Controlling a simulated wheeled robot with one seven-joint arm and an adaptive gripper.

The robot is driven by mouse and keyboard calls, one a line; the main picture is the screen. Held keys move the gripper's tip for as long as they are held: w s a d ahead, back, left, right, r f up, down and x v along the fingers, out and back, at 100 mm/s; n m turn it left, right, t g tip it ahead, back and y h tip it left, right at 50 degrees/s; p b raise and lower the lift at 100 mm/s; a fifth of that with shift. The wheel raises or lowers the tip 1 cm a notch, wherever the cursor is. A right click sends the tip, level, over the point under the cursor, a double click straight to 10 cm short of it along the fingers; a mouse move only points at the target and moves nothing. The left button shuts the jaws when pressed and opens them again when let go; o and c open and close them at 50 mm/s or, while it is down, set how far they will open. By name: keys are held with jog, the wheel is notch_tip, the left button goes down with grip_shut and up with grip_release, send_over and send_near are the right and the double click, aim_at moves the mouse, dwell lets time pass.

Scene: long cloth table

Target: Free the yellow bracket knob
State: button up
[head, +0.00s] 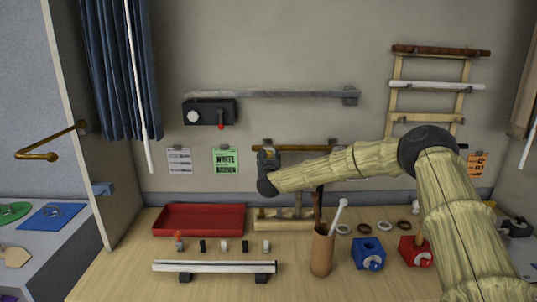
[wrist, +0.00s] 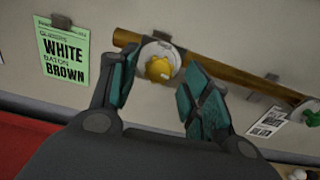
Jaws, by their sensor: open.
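The yellow bracket knob (wrist: 160,68) sits on a pale round bracket (wrist: 153,50) on the wall, at a brown rod (wrist: 225,72). My gripper (wrist: 158,72) is open, with one teal-padded finger to the left of the knob and one to the right. I see no contact with the knob; how far the fingertips stand from it is hard to tell. In the head view my gripper (head: 267,160) is at the left part of the brown rod (head: 300,148) and hides most of the knob.
A green knob (wrist: 309,110) is at the rod's right part. A green "white baton brown" card (wrist: 63,55) hangs to the left. Below are a red tray (head: 200,205), a cup with sticks (head: 322,252), a blue block (head: 368,255) and a white rail (head: 214,267).

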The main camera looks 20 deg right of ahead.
jog(key=shift+w+d, duration=0.2)
jog(key=shift+w, duration=0.5)
jog(key=c, duration=1.1)
jog(key=shift+o, duration=0.2)
